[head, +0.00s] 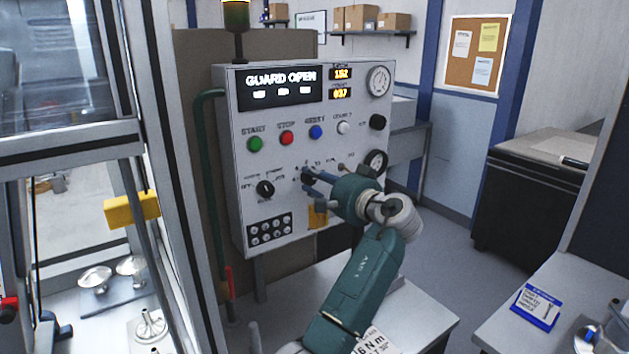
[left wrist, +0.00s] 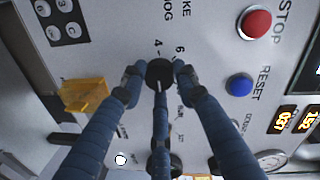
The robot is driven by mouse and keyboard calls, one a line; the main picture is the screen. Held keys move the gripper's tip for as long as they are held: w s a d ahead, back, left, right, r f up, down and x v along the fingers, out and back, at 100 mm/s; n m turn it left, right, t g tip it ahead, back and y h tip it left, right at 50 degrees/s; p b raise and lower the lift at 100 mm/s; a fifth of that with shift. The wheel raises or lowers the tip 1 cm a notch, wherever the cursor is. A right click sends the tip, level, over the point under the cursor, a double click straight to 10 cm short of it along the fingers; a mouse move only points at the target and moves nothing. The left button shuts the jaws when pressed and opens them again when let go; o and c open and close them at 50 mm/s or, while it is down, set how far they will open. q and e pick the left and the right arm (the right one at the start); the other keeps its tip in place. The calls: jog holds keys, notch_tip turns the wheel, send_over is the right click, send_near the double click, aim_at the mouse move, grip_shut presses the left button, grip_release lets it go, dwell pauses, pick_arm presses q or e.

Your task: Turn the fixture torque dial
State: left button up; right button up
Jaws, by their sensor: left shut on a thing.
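The fixture torque dial is a small black round knob (left wrist: 160,72) with a white pointer mark, on the grey control panel (head: 225,150). The figures 4 and 6 are printed beside it in the left wrist view. My left gripper (head: 312,178) is at this dial in the head view, partly covering it. In the left wrist view its blue fingers (left wrist: 158,76) are shut around the knob, two dark fingertips on opposite sides and a third finger below. My right gripper is not in view.
Another black selector knob (head: 265,189) is left of the dial. Green (head: 255,144), red (head: 287,138) and blue (head: 316,132) buttons sit above. The panel's display (head: 281,84) reads GUARD OPEN. A glazed machine enclosure with a yellow handle (head: 131,210) stands left.

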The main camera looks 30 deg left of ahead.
pick_arm(q)
jog(key=shift+w+r, duration=0.1)
jog(key=shift+r, duration=0.2)
jog(key=o, duration=0.9)
jog(key=shift+o, duration=1.3)
jog(key=shift+d+f, duration=0.15)
jog(key=v, duration=1.2)
